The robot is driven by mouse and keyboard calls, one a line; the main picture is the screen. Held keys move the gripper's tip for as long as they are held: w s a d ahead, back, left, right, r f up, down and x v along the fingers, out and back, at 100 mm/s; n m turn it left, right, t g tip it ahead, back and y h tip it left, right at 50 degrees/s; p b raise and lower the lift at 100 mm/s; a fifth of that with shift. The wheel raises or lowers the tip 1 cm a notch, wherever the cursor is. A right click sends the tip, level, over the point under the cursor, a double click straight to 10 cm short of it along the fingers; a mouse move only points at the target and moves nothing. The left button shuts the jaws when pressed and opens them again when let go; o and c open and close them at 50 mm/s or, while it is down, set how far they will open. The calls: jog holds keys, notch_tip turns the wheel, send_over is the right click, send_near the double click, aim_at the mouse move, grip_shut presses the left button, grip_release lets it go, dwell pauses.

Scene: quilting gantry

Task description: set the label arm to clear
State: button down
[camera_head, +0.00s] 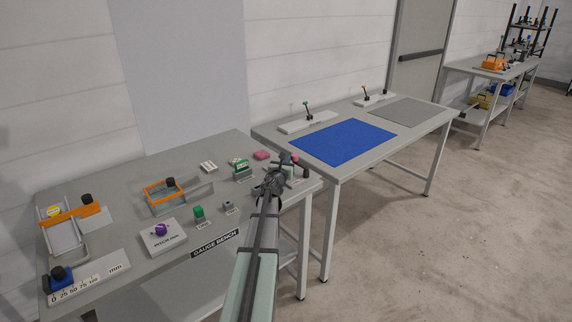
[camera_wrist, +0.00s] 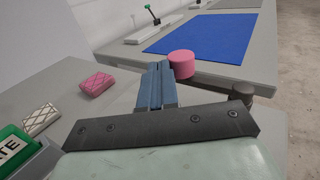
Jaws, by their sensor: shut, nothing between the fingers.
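My gripper (camera_head: 275,172) is at the right end of the gauge bench in the head view. Its fingers (camera_wrist: 156,72) are together and empty in the wrist view. A pink round knob (camera_wrist: 181,63) appears just right of the fingertips; I cannot tell whether they touch. It also shows beside the gripper in the head view (camera_head: 295,159). What it is mounted on is largely hidden by my gripper. No part is readably marked as the label arm or as clear. A green block (camera_wrist: 14,146) with letters ending in "TE" is at lower left; it also shows left of my gripper (camera_head: 239,165).
A pink block (camera_wrist: 97,83) and a white patterned block (camera_wrist: 41,118) lie left of the fingers. The gauge bench (camera_head: 110,211) holds orange-framed fixtures and a purple-knobbed box (camera_head: 162,237). A second table has a blue mat (camera_head: 343,141) and two small levers (camera_head: 307,110) (camera_head: 365,94).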

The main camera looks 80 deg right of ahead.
jog(key=shift+s+d, duration=0.2)
jog(key=shift+d, duration=0.35)
jog(key=shift+s+d, duration=0.2)
jog(key=shift+d, duration=0.35)
jog(key=a, duration=0.4)
jog(key=w+a, duration=0.1)
jog(key=a, duration=0.3)
jog(key=w+a, duration=0.1)
jog(key=a, duration=0.4)
jog(key=shift+w+a, duration=0.1)
jog(key=shift+a, duration=0.25)
